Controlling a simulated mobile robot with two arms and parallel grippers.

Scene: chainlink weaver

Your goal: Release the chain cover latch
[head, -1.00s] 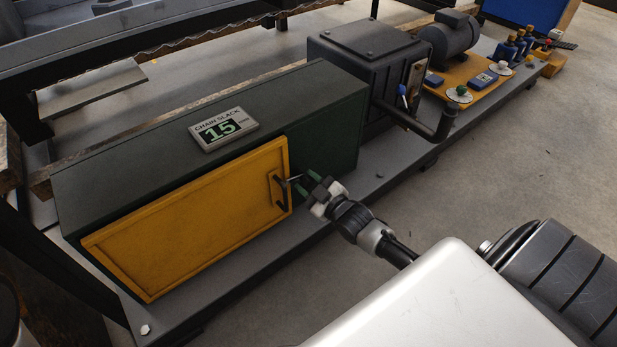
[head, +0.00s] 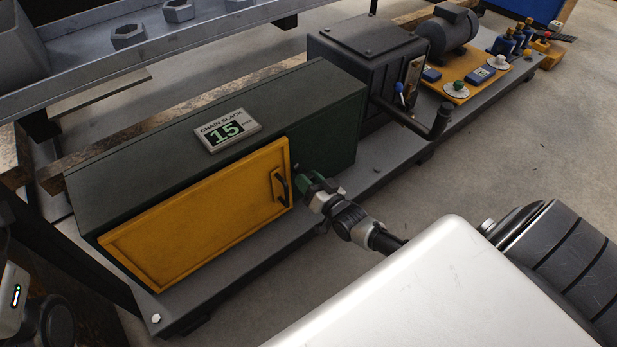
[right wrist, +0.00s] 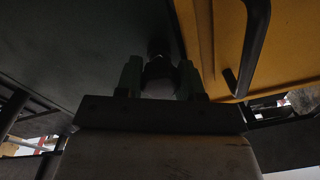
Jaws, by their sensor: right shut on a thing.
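The yellow chain cover (head: 200,215) is closed on the front of the dark green housing (head: 330,140), with a black bar handle (head: 281,187) near its right edge. A small dark latch knob (right wrist: 158,70) sits just beside that edge; in the head view the fingers mostly hide it. My right gripper (head: 307,179) is at the knob, its green fingers one on each side of it. In the right wrist view the gripper (right wrist: 158,82) is shut on the knob, with the cover and handle close on the right. My left gripper is not in view.
A gearbox (head: 365,70) with a bent black pipe (head: 425,122) stands to the right, then a motor (head: 449,38). A grey tray (head: 215,30) with hex nuts is behind. The floor in front (head: 490,180) is clear.

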